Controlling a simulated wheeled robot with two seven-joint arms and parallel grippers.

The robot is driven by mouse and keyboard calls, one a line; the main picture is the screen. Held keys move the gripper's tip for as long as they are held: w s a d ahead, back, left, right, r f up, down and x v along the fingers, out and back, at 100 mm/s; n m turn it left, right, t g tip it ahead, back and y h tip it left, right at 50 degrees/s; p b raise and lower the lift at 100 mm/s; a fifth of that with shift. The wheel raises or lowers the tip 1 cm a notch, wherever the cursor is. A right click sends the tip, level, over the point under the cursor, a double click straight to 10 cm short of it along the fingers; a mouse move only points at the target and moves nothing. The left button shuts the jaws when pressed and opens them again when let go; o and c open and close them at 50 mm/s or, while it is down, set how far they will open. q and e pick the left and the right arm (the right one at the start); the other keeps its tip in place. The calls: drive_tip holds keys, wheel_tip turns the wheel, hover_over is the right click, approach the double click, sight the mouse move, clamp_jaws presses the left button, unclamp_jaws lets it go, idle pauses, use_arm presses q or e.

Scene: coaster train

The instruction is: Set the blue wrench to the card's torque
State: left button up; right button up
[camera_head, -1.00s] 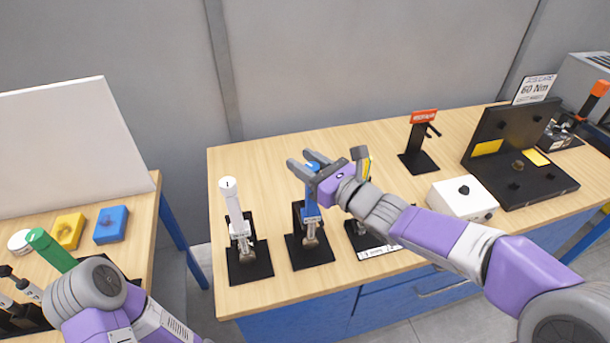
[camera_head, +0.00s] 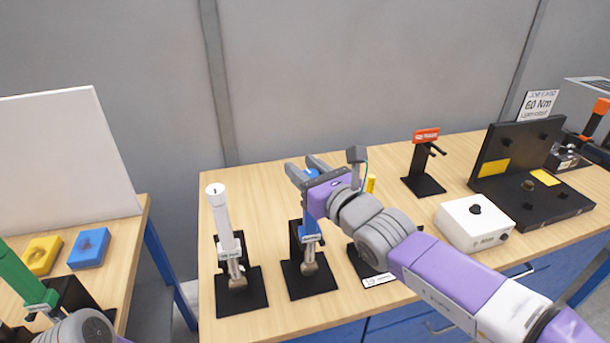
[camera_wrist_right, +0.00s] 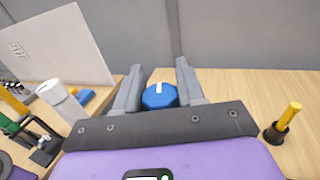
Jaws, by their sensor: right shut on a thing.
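The blue wrench (camera_head: 310,228) stands upright in a black stand (camera_head: 309,280) on the right-hand bench. My right gripper (camera_head: 309,168) is at its top end, shut on its blue knob. In the right wrist view the knob (camera_wrist_right: 158,95) sits between the two fingers, with a white mark on top. The job card (camera_head: 537,104) stands at the back right and reads 60 Nm. My left gripper is not clearly in view; only part of my left arm shows at the lower left.
A white wrench (camera_head: 222,225) stands close on the left, and a yellow-topped one (camera_head: 371,184) is partly hidden behind my right arm. A white box (camera_head: 474,226), a black fixture (camera_head: 530,195) and an orange-labelled stand (camera_head: 424,165) are to the right. A blue block (camera_head: 89,248) lies on the left bench.

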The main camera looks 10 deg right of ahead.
idle(0.3)
drive_tip(key=o, duration=1)
drive_tip(key=shift+c, duration=0.2)
drive_tip(key=shift+s, duration=0.1)
drive_tip(key=p+v, duration=0.2)
drive_tip(key=v, duration=0.5)
drive_tip(key=shift+s, duration=0.2)
